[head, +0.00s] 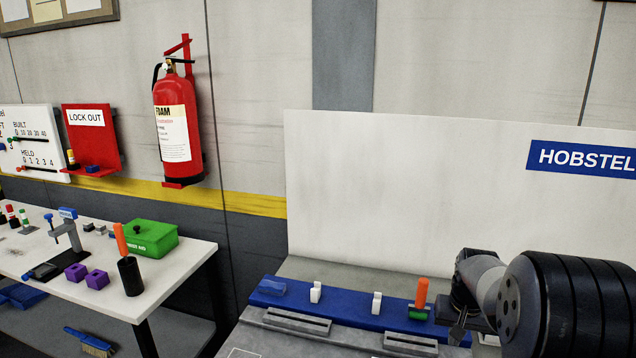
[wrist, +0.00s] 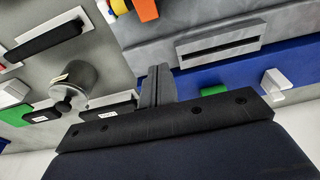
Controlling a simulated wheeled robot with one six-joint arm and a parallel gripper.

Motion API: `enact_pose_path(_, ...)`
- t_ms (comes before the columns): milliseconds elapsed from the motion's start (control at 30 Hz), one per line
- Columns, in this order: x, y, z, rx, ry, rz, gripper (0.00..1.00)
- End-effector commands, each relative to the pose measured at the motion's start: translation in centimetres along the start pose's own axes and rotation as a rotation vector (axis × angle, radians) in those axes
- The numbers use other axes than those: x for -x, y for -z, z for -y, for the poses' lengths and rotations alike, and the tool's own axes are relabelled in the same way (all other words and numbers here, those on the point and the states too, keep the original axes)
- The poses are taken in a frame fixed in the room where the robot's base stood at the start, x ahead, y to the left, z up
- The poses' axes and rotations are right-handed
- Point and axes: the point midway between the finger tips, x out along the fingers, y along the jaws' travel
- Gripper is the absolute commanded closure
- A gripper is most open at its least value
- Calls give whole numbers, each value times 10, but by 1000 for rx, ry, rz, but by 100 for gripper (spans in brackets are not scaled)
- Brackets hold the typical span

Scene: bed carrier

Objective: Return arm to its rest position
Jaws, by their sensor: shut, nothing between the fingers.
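My arm shows at the lower right of the head view, with a large black ribbed joint and a grey link. My gripper (head: 458,334) is at its left end, pointing down beside the machine bed, low in the picture. In the wrist view my gripper (wrist: 159,84) shows two grey fingers together, shut with nothing between them. An orange-handled tool (head: 421,293) with a green base stands on the blue strip (head: 345,308), just left of the gripper in the head view.
Two white blocks (head: 316,293) stand on the blue strip. A white panel marked HOBSTEL (head: 400,190) rises behind. A white side table (head: 185,262) with a green box (head: 152,243) and purple blocks stands left. A fire extinguisher (head: 178,120) hangs on the wall. A grey cylinder (wrist: 75,80) is near the fingers.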

Motion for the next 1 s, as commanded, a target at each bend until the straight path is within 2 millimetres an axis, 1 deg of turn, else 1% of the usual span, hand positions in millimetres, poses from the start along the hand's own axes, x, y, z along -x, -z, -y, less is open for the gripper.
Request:
enact_pose_path(33,3,3,0,0,0,21,100)
enact_pose_path(233,-3,7,0,0,0,90,100)
enact_pose_path(300,-10,13,0,0,0,85,100)
enact_pose_path(500,-13,22,0,0,0,84,100)
enact_pose_path(1000,-13,22,3,3,3,83,100)
